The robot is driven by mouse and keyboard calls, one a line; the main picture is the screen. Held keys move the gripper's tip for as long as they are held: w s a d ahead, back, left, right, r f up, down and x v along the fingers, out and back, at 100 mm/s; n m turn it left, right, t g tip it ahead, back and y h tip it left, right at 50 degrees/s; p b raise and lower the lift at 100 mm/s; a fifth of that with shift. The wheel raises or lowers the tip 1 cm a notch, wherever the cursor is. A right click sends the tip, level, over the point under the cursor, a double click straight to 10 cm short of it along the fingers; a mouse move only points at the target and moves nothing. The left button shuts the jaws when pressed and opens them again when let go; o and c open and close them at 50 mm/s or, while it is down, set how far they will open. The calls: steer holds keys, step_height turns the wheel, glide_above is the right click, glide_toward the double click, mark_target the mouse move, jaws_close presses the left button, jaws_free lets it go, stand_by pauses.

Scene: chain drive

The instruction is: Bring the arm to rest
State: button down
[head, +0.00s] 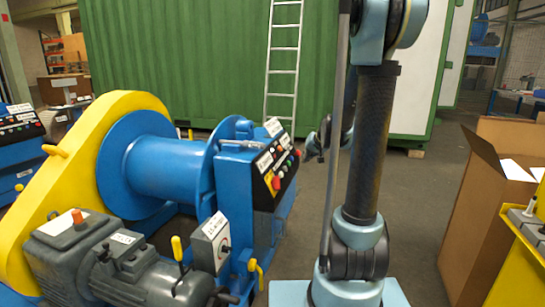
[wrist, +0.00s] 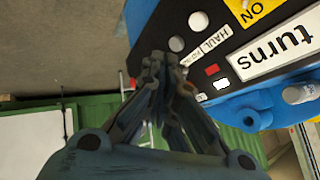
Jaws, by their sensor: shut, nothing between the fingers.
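My arm (head: 372,150) stands upright right of centre in the head view. My gripper (head: 316,145) shows partly there, dark and small, behind the arm and just right of the blue machine's control panel (head: 273,165). In the wrist view my gripper (wrist: 158,62) points up the picture with its fingers together and nothing between them. The black control panel (wrist: 215,55) lies beyond and to the right of the fingertips there, with labels reading "turns", "HAUL" and "ON". I see a gap of floor left of the fingertips; whether they touch the panel I cannot tell.
The blue winch drum (head: 160,165) with its yellow chain guard (head: 45,185) and grey motor (head: 150,265) fills the left. A ladder (head: 284,60) leans on the green container (head: 180,60). A cardboard box (head: 470,210) and yellow bin (head: 525,265) stand right. Floor between is clear.

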steer(key=s+d+f+n+g+h, duration=0.1)
steer(key=s+d+f+g, duration=0.1)
steer(key=s, duration=1.8)
steer(key=s+d+f+g+h, duration=0.2)
steer(key=s+f+g, duration=0.2)
steer(key=s, duration=1.5)
steer(key=shift+s+f+n, duration=0.4)
steer(key=c, duration=2)
jaws_free()
steer(key=o, duration=0.5)
steer(key=shift+w+f, duration=0.15)
steer(key=shift+w, duration=0.2)
steer(key=shift+c, duration=0.2)
steer(key=shift+w+f, duration=0.1)
steer(key=shift+w, duration=0.1)
steer(key=shift+c, duration=0.3)
steer(key=shift+s+d, duration=0.1)
steer(key=shift+d, duration=0.05)
